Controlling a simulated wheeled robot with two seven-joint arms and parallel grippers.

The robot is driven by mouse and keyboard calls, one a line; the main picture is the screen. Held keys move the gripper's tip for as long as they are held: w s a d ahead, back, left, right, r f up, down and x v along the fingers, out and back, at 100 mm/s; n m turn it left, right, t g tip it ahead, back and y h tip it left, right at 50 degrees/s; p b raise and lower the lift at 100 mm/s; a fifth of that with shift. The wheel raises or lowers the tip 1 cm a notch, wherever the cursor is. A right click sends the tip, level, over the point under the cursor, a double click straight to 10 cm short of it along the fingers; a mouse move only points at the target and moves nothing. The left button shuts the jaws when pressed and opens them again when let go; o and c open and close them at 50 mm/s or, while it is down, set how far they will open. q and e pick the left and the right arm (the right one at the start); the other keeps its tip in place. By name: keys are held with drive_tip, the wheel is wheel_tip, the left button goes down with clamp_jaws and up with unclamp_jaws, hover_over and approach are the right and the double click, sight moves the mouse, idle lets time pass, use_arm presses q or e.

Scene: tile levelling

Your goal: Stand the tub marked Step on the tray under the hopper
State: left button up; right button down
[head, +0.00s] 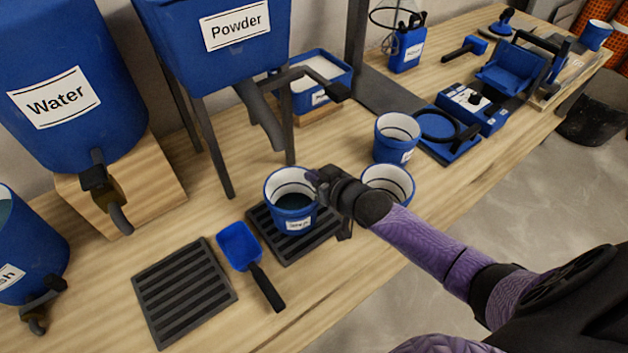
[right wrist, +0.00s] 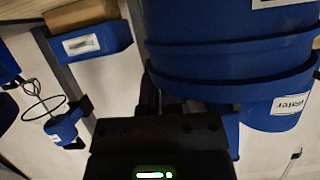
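The blue tub marked Step (head: 292,222) has a white inside with dark liquid in it. It is upright over the dark slatted tray (head: 268,232) under the hopper marked Powder (head: 215,55); whether its base touches the slats is hard to tell. My right gripper (head: 317,181) is at the tub's right rim and looks shut on it, though the fingertips are partly hidden. In the right wrist view the tub's ringed side (right wrist: 230,55) fills the upper right, close to the fingers. My left gripper is not in view.
Two more blue tubs (head: 397,137) stand right of the tray, one partly behind my right arm. A second slatted tray (head: 185,292) and a blue scoop (head: 240,246) lie to the left. The Water tank (head: 70,100) stands at the left; tools fill the far right.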

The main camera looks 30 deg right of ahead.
drive_tip(key=shift+r, duration=0.15)
drive_tip(key=c, duration=1.3)
unclamp_jaws()
drive_tip(key=o, duration=0.5)
